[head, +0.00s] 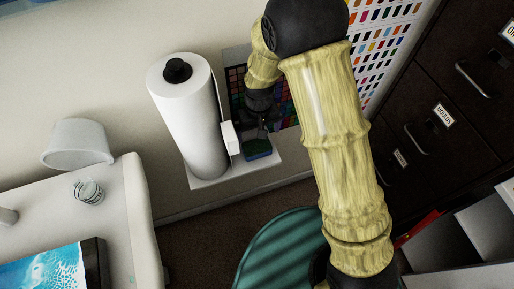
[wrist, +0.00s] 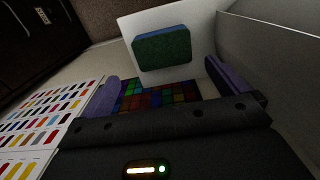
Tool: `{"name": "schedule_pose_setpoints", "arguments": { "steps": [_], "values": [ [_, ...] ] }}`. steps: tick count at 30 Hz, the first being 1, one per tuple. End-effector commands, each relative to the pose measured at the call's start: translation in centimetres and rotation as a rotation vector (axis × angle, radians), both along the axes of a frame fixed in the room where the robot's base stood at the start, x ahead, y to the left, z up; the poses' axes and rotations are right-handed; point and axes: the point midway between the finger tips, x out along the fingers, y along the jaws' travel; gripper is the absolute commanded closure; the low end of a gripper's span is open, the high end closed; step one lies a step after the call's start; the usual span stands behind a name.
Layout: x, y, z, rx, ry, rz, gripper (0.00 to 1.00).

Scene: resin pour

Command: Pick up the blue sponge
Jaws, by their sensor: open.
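The blue sponge (head: 257,147) sits on a small white shelf (head: 207,180) beside a paper roll in the head view. In the wrist view the sponge (wrist: 162,48) shows a dark green face and a blue edge. My gripper (head: 265,122) is just above the sponge in the head view, its fingertips small and dark there. In the wrist view my gripper (wrist: 167,85) is open, with one purple-grey finger at each side and nothing between them. The sponge lies beyond the fingertips, apart from them.
A tall white paper roll (head: 188,115) stands left of the gripper. A colour chart (head: 388,45) hangs on the wall behind. Dark drawers (head: 430,120) are at the right. A green round stool (head: 275,250) and a white table (head: 130,215) are in front.

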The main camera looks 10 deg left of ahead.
Motion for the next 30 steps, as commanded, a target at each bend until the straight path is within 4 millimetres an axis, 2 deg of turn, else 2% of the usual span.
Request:
{"name": "schedule_pose_setpoints", "arguments": {
  "steps": [3, 6, 20, 30],
  "values": [
    [-0.2, 0.1, -2.2, -0.002, 0.003, 0.003, 0.00],
    [-0.1, 0.1, -3.4, -0.001, 0.002, 0.002, 0.00],
    [-0.1, 0.1, -4.3, -0.001, 0.001, 0.002, 0.00],
    [-0.4, 0.3, -8.4, -0.002, 0.003, 0.001, 0.00]
  ]
}}
